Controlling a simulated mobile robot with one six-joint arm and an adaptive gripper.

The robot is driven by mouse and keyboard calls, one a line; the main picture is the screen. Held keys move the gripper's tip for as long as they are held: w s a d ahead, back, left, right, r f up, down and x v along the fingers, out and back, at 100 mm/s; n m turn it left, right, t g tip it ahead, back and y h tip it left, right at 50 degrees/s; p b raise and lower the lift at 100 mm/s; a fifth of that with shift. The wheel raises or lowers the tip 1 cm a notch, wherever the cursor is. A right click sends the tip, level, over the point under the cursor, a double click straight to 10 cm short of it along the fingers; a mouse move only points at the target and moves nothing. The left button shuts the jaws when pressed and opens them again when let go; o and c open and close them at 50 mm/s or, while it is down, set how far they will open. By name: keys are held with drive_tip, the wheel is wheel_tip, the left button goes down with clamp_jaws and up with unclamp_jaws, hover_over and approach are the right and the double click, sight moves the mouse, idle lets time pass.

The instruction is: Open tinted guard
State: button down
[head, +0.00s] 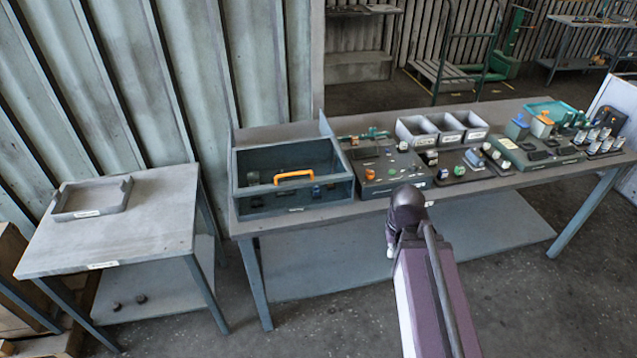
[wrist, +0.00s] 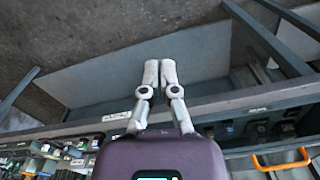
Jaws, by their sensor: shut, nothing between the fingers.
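The tinted guard (head: 265,192) is a dark, see-through panel on the grey box at the left end of the long bench. It carries an orange handle (head: 293,176) and looks closed; small parts show dimly behind it. The handle also shows at the lower right of the wrist view (wrist: 283,163). My gripper (wrist: 160,64) is shut and empty, its two fingertips together. It is apart from the guard and handle, over the bench's front edge side. In the head view my arm hides most of the gripper, to the right of the box.
Right of the box, the bench holds a dark panel with small parts (head: 385,172), grey bins (head: 417,128) and several fixtures. A side table (head: 130,235) with a shallow tray (head: 92,198) stands at the left. A lower shelf (head: 330,265) lies under the bench. Floor in front is clear.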

drive_tip(key=w+a+r+n+t+y+p, duration=0.2)
drive_tip(key=w+a+r+n+y, duration=0.1)
drive_tip(key=w+a+n, duration=0.4)
drive_tip(key=w+a+r+n+t+y+p, duration=0.2)
drive_tip(key=w+a+r+n, duration=0.3)
drive_tip(key=w+n, duration=0.7)
drive_tip(key=shift+a+n+y, duration=0.4)
drive_tip(key=shift+a+y, duration=0.1)
drive_tip(key=shift+a, duration=0.7)
drive_tip(key=shift+w+f, duration=0.1)
drive_tip(key=shift+f, duration=0.1)
drive_tip(key=shift+w+a+f+b, duration=1)
drive_tip(key=shift+w+f+b, duration=0.2)
drive_tip(key=shift+f+b, duration=0.1)
drive_tip(key=shift+w+a+f+b, duration=1)
drive_tip(key=shift+w+f+b, duration=0.25)
drive_tip(key=shift+b, duration=0.1)
drive_tip(key=shift+w+a+f+b, duration=1)
drive_tip(key=shift+w+f+b, duration=0.15)
drive_tip(key=shift+f+b, duration=0.15)
drive_tip(key=shift+w, duration=0.15)
